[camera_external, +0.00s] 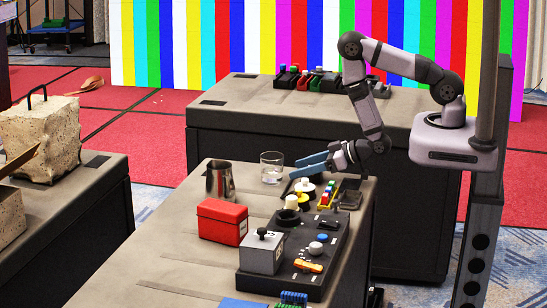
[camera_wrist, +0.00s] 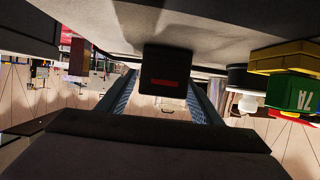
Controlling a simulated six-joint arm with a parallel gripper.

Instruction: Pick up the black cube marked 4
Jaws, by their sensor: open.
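In the wrist view, a black block (camera_wrist: 165,72) sits ahead of my gripper (camera_wrist: 163,92), in line with the gap between the two blue fingers. A red mark shows on its near face; I cannot read a 4 there. Whether it lies within the fingers' reach is unclear. In the external view my gripper (camera_external: 294,167) is open, with its blue fingers pointing left above the far end of the middle table. I cannot pick out the black block with certainty in the external view.
In the wrist view, a green block (camera_wrist: 303,98) and a yellow block (camera_wrist: 285,58) stand at right, near a white knob (camera_wrist: 247,102). On the middle table are a glass (camera_external: 271,167), a metal pitcher (camera_external: 219,180), a red box (camera_external: 222,221) and a black control panel (camera_external: 331,247).

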